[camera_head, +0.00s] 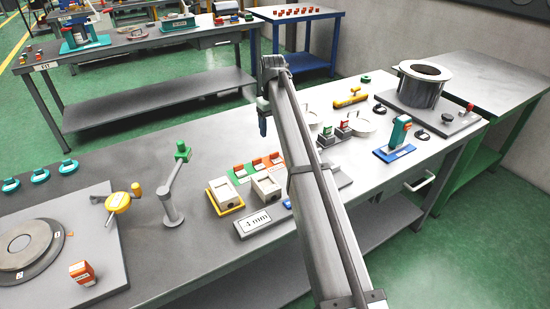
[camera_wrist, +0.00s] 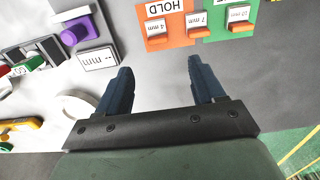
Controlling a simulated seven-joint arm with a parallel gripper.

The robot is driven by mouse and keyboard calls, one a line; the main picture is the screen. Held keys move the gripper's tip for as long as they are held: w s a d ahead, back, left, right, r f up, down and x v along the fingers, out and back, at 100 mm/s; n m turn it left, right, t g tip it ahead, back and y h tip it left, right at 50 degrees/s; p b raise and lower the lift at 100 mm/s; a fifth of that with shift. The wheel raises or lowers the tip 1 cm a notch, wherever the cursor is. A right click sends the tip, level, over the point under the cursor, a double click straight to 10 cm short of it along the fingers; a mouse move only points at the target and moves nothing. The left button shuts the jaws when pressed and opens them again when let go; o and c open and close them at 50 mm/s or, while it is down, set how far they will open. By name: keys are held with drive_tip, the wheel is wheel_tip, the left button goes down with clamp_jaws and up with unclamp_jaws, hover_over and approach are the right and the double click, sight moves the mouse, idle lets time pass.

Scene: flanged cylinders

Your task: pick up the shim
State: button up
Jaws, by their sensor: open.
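Three orange blocks with white labels stand in a row on coloured cards. In the wrist view they read 4 mm (camera_wrist: 155,28), 7 mm (camera_wrist: 197,22) and 10 mm (camera_wrist: 241,18); the first two are on an orange card (camera_wrist: 177,40) marked HOLD, the third on green. I take them for shims. The row also shows in the head view, including one block on the left (camera_head: 239,170). My gripper (camera_wrist: 160,68) is open and empty, apart from the blocks, which lie beyond its fingertips. In the head view my gripper (camera_head: 263,115) hangs near the bench's back edge.
A sign reading 4 mm (camera_head: 258,222) stands at the front. Two pale trays, one yellow-rimmed (camera_head: 225,195), sit before the row. A purple knob (camera_wrist: 78,31) is left of the blocks in the wrist view. A grey post (camera_head: 170,200) stands left.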

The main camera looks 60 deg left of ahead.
sight(275, 154)
drive_tip(key=f, duration=1)
drive_tip(key=shift+w+d, duration=0.15)
drive_tip(key=shift+d, duration=0.1)
drive_tip(key=shift+c, duration=0.3)
drive_tip(key=c, duration=1.1)
